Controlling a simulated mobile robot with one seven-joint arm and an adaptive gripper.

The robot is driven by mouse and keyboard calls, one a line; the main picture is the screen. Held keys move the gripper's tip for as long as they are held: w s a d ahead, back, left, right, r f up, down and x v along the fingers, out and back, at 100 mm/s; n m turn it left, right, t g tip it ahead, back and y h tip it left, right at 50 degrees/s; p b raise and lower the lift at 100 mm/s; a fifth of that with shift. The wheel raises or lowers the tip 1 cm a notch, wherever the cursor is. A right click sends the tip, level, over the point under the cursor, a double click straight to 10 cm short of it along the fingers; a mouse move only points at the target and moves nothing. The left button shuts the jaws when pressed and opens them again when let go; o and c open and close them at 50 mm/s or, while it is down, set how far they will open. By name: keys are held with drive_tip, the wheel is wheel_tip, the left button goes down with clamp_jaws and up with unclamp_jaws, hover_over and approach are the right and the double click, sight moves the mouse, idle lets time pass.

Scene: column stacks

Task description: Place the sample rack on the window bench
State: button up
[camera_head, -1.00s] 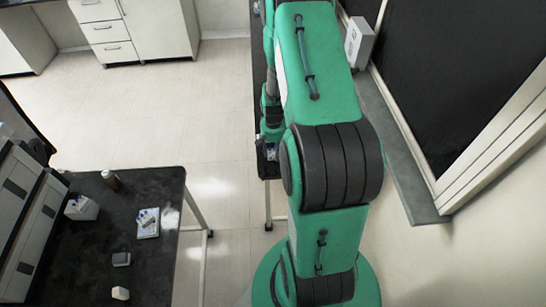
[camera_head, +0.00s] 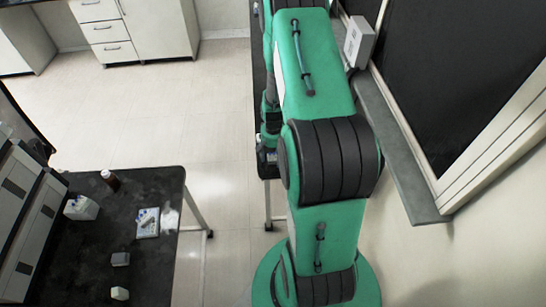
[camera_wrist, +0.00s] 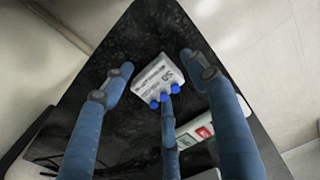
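The sample rack is a small white block with blue caps (camera_wrist: 153,77), seen over a black benchtop (camera_wrist: 150,30) in the wrist view. My gripper (camera_wrist: 157,62) has its blue fingers spread, one on each side of the rack and one in front of it. Gaps show between the outer fingertips and the rack, and I see no clear grip. In the head view my green arm hides most of the window bench (camera_head: 259,80), which stands along the right wall. The rack cannot be made out there.
A box with a red and a green patch (camera_wrist: 195,131) is near the right finger. In the head view, a black table (camera_head: 95,262) at left carries a bottle (camera_head: 110,181), a white tray with small items (camera_head: 148,222) and a white container (camera_head: 81,208). Clear floor lies between.

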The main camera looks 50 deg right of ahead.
sight(273, 157)
drive_tip(key=shift+r, duration=0.15)
wheel_tip(273, 157, up, 12)
drive_tip(key=p, duration=0.1)
idle(0.7)
idle(0.7)
